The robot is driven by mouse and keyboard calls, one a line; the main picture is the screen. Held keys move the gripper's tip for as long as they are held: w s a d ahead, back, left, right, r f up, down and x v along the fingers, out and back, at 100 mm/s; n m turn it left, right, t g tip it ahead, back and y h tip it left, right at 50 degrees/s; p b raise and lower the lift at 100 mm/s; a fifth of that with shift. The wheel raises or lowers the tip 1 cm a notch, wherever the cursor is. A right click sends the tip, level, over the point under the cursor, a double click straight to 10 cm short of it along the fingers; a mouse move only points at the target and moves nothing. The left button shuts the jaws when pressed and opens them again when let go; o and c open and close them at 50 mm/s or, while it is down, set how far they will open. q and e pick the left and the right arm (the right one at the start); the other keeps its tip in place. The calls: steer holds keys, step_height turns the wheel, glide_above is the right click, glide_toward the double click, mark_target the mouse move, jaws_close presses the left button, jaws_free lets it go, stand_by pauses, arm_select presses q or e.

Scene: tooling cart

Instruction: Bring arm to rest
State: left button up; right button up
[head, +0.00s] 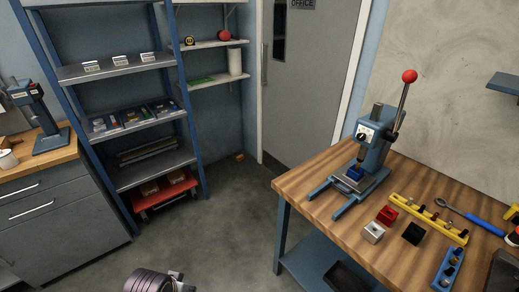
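A grey ringed part of my own arm, apparently the left one, shows at the bottom edge, left of centre, over the bare floor. It is cut off by the frame and no gripper fingers can be made out there. My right arm and gripper are not in view. The wooden workbench (321,195) stands at the right with a blue arbor press (372,143) on it. The press has a raised lever with a red knob, and a small blue block (354,173) sits on its base. The visible arm part is apart from the bench.
On the bench lie red, silver and black blocks, a yellow rack (428,218), a blue rack (449,268) and a blue-handled screwdriver or wrench (484,225). A blue shelf unit (128,118) and a grey cabinet (60,225) stand left. The floor (222,225) between is clear.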

arm_select(q)
steer(key=s+a+f+g, duration=0.1)
steer(key=s+f, duration=0.1)
steer(key=f, duration=1.4)
steer(key=s+f, duration=0.2)
steer(key=f, duration=1.5)
steer(key=s+a+f, duration=0.2)
steer(key=s+f, duration=0.7)
steer(key=s, duration=0.1)
steer(key=s+a+f+g, duration=0.1)
steer(key=s+a+f, duration=0.2)
steer(key=s+f, duration=0.6)
steer(key=shift+s+a+m, duration=0.3)
steer(key=shift+s+a, duration=0.05)
steer(key=shift+s, duration=0.35)
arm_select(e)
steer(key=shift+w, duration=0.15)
